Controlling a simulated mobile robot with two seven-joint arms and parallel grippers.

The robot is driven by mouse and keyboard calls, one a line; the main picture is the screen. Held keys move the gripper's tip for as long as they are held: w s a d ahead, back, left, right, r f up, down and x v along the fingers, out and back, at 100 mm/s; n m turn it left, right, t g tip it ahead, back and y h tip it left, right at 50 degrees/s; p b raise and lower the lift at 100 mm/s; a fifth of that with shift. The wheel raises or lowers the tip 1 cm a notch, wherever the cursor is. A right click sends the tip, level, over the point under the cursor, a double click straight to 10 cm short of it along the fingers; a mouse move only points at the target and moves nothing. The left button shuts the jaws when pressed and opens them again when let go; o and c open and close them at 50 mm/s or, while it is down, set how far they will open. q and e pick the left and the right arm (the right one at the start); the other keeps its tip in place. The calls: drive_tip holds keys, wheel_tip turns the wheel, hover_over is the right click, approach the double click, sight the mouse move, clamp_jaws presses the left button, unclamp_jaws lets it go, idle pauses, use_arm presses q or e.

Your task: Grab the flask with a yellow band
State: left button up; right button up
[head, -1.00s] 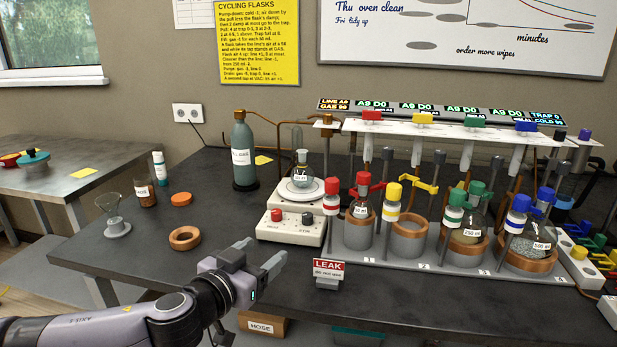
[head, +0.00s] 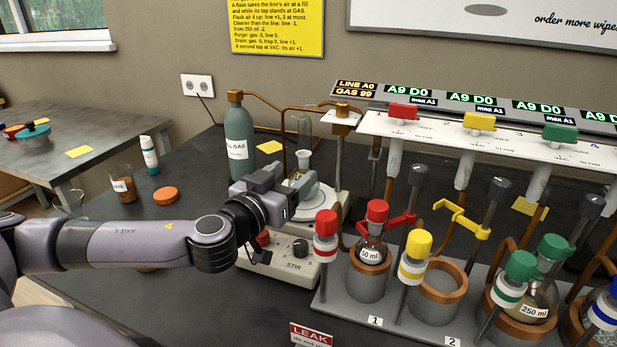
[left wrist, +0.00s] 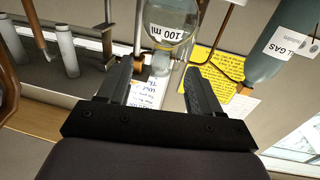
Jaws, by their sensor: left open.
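A round clear flask (head: 304,163) stands on the white stirrer plate (head: 327,203), partly hidden behind my left gripper. My left gripper (head: 293,183) is open, just in front of the flask in the head view. In the left wrist view its fingers (left wrist: 157,76) are apart with nothing between them, and the flask lies beyond the tips. Ring 2 (head: 437,310) in the rack is empty, beside a yellow-capped post with a yellow band (head: 413,269). My right gripper is not in view.
A 50 ml flask (head: 371,250) sits in ring 1 and a 250 ml flask (head: 535,308) stands further right. A grey-green gas bottle (head: 240,145) stands behind my left gripper. A red-capped post (head: 325,250) and a LEAK sign (head: 311,334) are nearby.

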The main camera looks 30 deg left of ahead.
sight(300, 162)
use_arm(q)
drive_tip(key=shift+w+r, duration=0.25)
drive_tip(key=shift+w, duration=0.35)
drive_tip(key=w, duration=0.1)
drive_tip(key=w+p, duration=0.2)
drive_tip(key=w, duration=0.1)
drive_tip(key=shift+a+r, duration=0.3)
drive_tip(key=shift+a, duration=0.1)
drive_tip(key=shift+w+f, duration=0.1)
drive_tip(key=shift+w, duration=0.25)
drive_tip(key=c, duration=1.2)
clamp_jaws()
